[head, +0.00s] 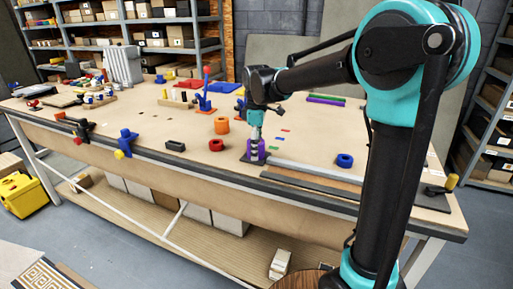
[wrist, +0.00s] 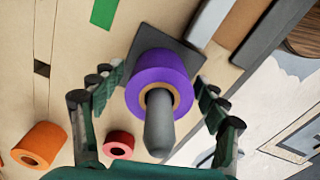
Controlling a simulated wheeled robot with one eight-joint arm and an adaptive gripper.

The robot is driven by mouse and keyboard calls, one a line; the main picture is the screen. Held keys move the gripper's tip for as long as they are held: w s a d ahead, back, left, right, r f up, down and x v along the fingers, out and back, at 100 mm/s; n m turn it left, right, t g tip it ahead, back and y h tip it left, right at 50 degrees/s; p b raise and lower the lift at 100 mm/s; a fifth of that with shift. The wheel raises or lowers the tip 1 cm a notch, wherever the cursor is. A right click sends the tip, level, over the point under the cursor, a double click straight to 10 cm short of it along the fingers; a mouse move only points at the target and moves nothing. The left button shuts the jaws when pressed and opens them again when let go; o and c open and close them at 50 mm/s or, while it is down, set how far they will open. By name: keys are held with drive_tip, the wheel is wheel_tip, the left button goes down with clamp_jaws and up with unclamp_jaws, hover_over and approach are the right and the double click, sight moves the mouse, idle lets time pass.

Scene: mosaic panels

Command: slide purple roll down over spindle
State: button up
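The purple roll (wrist: 150,72) sits around the grey spindle (wrist: 160,125), low down at the dark square base plate (wrist: 158,32). The spindle's rounded tip sticks out of the roll's hole towards the wrist camera. In the head view the purple roll (head: 261,151) shows under my gripper (head: 255,141), on the base plate (head: 246,159). In the wrist view my gripper (wrist: 159,79) is open, with one finger on each side of the roll. Both fingers look apart from it. Whether the roll touches the plate is hidden.
An orange roll (head: 221,125), a red roll (head: 215,145) and a blue roll (head: 345,160) lie on the table. A long light grey bar (head: 315,176) runs right of the base plate. A black block (head: 176,145) lies left. Blue holders (head: 204,103) stand behind.

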wheel_tip(320, 180, up, 12)
idle(0.7)
